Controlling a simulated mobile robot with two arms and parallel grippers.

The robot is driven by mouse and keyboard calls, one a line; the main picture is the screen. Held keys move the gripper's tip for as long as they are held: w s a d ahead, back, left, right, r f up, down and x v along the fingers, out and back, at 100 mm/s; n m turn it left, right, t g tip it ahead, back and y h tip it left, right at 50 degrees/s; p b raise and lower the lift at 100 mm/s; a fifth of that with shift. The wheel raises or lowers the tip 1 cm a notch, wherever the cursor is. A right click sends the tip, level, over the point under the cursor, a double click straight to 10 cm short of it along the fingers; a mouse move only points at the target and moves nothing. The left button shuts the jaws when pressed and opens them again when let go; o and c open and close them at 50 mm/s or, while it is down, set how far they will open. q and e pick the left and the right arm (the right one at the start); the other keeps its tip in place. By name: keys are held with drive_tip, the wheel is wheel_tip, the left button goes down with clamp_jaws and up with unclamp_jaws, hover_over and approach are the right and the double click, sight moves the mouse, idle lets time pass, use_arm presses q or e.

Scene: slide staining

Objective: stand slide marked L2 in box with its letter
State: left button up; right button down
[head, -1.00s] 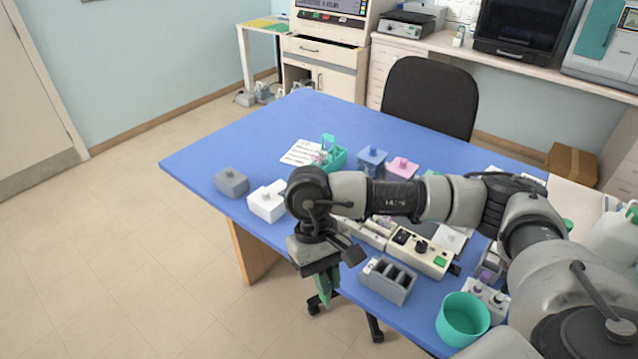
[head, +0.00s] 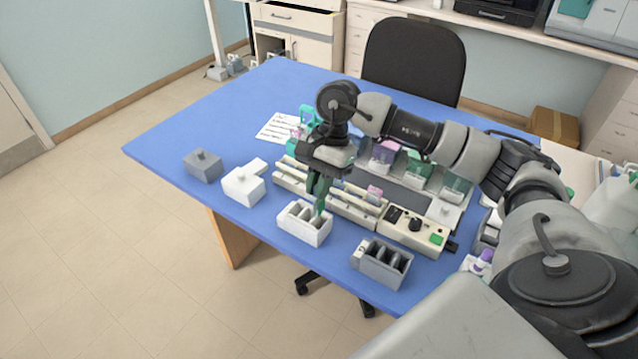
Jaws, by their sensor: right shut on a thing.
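My right gripper (head: 319,197) has green fingers pointing down, with their tips at the open white slotted box (head: 291,224) near the table's front edge. The gripper is shut on a thin thing, probably the slide. That thing is mostly hidden by the fingers, and no mark on it can be read. An open grey slotted box (head: 379,275) stands to the right of the white one, apart from it. Letters on the boxes are too small to read. My left gripper is not in view.
A long pale rack (head: 293,177) and a control unit with a green button (head: 415,230) stand behind the boxes. A white lidded block (head: 243,188) and a grey one (head: 202,167) are to the left. The blue table's (head: 190,125) left part is clear.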

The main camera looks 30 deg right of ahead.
sight(317, 217)
drive_tip(key=shift+f, duration=0.4)
drive_tip(key=shift+f+b, duration=0.7)
drive_tip(key=shift+f, duration=0.8)
wheel_tip(317, 217, down, 2)
drive_tip(key=shift+b, duration=0.9)
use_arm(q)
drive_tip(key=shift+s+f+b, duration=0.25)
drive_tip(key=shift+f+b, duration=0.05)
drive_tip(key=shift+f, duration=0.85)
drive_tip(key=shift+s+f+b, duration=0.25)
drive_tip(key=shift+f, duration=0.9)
use_arm(e)
drive_tip(key=shift+f, duration=0.5)
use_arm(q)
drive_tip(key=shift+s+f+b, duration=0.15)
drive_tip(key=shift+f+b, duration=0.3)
use_arm(e)
drive_tip(key=shift+f, duration=0.3)
drive_tip(key=c, duration=1.1)
unclamp_jaws()
